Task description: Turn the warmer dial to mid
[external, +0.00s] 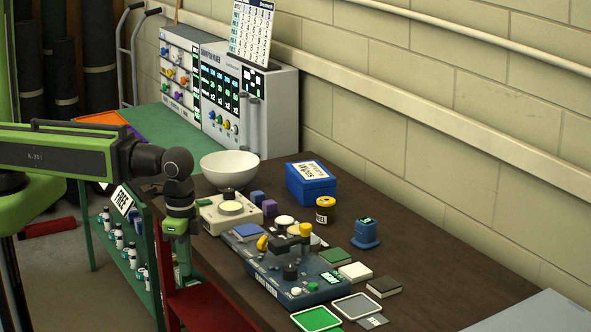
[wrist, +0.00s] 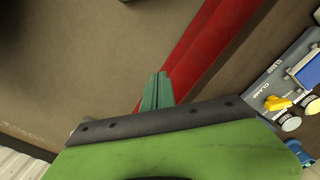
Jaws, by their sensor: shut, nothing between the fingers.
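My gripper (external: 184,274) points down at the left side of the brown table, apart from the devices. In the wrist view its green fingers (wrist: 157,92) are together and empty, over the floor beside a red rail. I cannot tell for sure which device is the warmer. A white unit (external: 212,224) with a round pale plate stands at the table's left edge. Right of it is a grey-blue panel unit (external: 258,262) with a yellow knob (external: 262,243) and a dark knob (external: 290,271). The wrist view shows a yellow knob (wrist: 277,103) beside a "CLAMP" label. No dial setting is readable.
A white bowl (external: 229,167) stands behind the white unit. A blue box (external: 311,184), a yellow tin (external: 325,210) and a blue round device (external: 365,233) stand farther back. A red frame (external: 207,300) is close to my gripper. Flat trays (external: 316,319) lie in front.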

